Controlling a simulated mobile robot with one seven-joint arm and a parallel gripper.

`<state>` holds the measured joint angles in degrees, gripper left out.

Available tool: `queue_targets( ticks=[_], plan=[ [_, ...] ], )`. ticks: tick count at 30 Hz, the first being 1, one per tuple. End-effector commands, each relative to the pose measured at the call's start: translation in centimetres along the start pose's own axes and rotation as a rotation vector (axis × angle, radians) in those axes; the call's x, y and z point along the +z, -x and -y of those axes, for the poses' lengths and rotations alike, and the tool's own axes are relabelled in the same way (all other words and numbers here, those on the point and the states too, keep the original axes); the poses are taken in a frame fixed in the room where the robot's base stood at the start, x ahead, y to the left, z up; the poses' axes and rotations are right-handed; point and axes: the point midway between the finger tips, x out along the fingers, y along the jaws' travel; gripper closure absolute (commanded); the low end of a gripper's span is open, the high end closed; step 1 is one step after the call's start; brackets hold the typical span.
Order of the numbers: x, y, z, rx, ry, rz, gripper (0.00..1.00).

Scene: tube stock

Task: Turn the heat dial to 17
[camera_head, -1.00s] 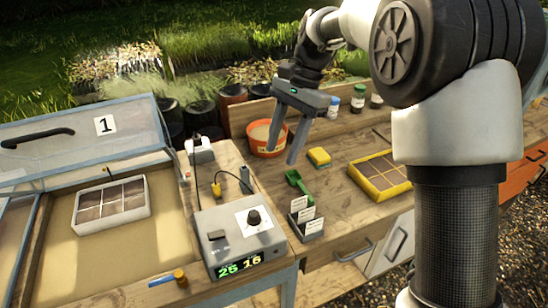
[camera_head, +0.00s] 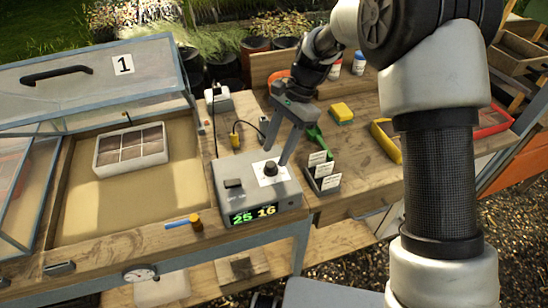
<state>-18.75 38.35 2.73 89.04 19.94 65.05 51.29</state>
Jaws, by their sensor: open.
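The grey control box (camera_head: 228,208) stands on the wooden bench, right of the cold frame. Its black heat dial (camera_head: 270,168) sits on a white plate on the sloping top. The green display (camera_head: 241,217) reads 25 on the left and 16 in yellow on the right. My gripper (camera_head: 276,156) is open and empty, pointing down, with its two fingers at or just above the dial.
Left of the box is the cold frame (camera_head: 188,110) with its lid raised and a seed tray (camera_head: 98,158) inside. A label holder (camera_head: 324,186) stands close to the box's right. A yellow sponge (camera_head: 341,113) and green trowel lie behind it.

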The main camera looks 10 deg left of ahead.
Motion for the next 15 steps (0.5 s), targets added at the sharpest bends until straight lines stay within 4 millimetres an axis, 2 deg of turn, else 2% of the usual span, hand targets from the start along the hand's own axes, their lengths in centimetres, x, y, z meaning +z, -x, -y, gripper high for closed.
queue_targets(
  ticks=[1,6,15],
  plan=[
    [0.0,-0.9,-0.1,0.002,0.000,0.001,0.57],
    [0.0,-2.7,0.0,0.000,-0.001,0.002,0.57],
    [0.0,-3.2,0.0,-0.002,0.000,0.000,0.57]
  ],
)
